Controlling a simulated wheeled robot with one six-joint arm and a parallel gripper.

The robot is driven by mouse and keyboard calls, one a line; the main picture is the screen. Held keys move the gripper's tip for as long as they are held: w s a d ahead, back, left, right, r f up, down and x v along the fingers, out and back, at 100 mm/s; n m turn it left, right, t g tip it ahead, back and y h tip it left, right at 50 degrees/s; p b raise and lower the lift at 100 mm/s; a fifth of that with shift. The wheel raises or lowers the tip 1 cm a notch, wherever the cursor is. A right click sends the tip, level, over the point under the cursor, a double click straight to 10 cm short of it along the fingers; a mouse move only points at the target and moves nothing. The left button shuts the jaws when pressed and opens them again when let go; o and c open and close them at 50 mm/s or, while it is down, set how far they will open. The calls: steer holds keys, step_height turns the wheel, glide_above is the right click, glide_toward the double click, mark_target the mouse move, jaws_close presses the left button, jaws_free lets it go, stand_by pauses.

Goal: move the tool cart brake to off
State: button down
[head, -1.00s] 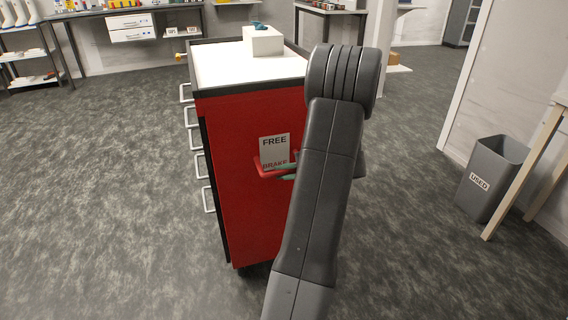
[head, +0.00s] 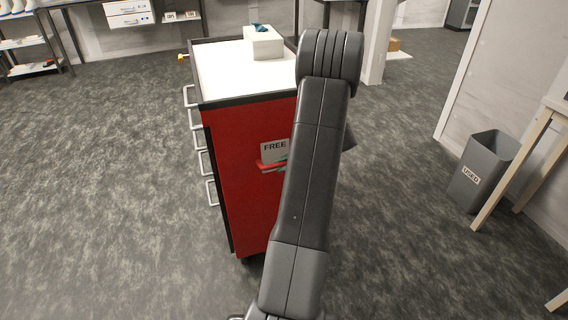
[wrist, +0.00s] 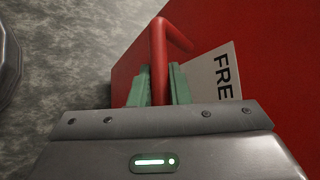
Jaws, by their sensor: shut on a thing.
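The red tool cart (head: 250,185) stands left of my arm in the head view. On its near red face is a grey label (head: 275,148) reading FREE; its lower part is covered. A red brake lever (head: 264,166) sticks out in front of the label's lower edge. In the wrist view, the lever (wrist: 159,40) is a bent bar coming off the red panel (wrist: 230,22). My gripper (wrist: 159,85) has its green fingers on either side of the bar, shut on it. The head view shows only a bit of the green fingers; my arm hides the rest.
A white box (head: 263,44) sits on the cart's white top (head: 230,75). Drawer handles line the cart's left side. A grey bin (head: 483,172) marked USED and a wooden-legged table (head: 520,160) stand at the right. The floor left of the cart is clear.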

steer(key=shift+w+r, duration=0.1)
stand_by(0.3)
steer(key=c, duration=1.4)
jaws_free()
steer(key=shift+o, duration=0.2)
steer(key=p+v, duration=0.1)
steer(key=v, duration=1.2)
steer(key=shift+d+r, duration=0.25)
steer(key=shift+d, duration=0.05)
steer(key=b+x, duration=0.1)
steer(key=x, duration=1.3)
steer(key=shift+d, duration=0.1)
steer(key=shift+d, duration=0.1)
